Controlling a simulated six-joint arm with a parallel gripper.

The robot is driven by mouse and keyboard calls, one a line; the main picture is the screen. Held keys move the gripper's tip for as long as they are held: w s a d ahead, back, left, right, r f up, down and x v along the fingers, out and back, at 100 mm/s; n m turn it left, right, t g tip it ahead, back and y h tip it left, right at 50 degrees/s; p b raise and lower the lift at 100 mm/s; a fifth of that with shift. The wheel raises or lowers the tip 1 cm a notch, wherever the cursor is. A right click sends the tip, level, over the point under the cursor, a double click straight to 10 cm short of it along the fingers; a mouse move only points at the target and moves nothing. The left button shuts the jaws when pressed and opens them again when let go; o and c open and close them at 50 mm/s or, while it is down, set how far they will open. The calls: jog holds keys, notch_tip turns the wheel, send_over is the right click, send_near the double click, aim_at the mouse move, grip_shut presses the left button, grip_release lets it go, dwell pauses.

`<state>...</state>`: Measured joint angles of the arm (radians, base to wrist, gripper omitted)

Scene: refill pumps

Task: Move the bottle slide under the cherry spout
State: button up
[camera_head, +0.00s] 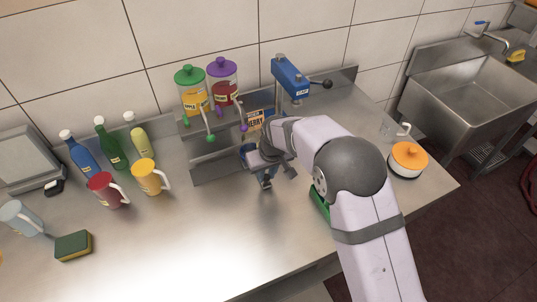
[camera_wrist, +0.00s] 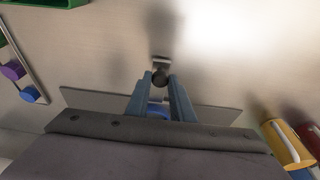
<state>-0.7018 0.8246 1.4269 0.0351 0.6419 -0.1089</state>
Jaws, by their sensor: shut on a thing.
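My gripper (camera_head: 266,183) points down at the front of the station. A blue part (camera_wrist: 158,112) shows between the fingers, behind the grey front plate (camera_wrist: 215,113). The bottle is mostly hidden.
A blue lever press (camera_head: 290,77) stands at the back. Several bottles and mugs, including a yellow mug (camera_head: 147,177), stand left, with a sponge (camera_head: 73,246) in front. The counter in front of the station is clear.

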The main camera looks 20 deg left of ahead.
jog(key=shift+s+a, duration=0.2)
jog(key=shift+a, duration=0.05)
jog(key=shift+s+a, duration=1.15)
jog(key=o, duration=0.9)
jog(key=shift+r, duration=0.1)
jog(key=shift+b+v, duration=1.25)
jog(key=shift+v, duration=2.35)
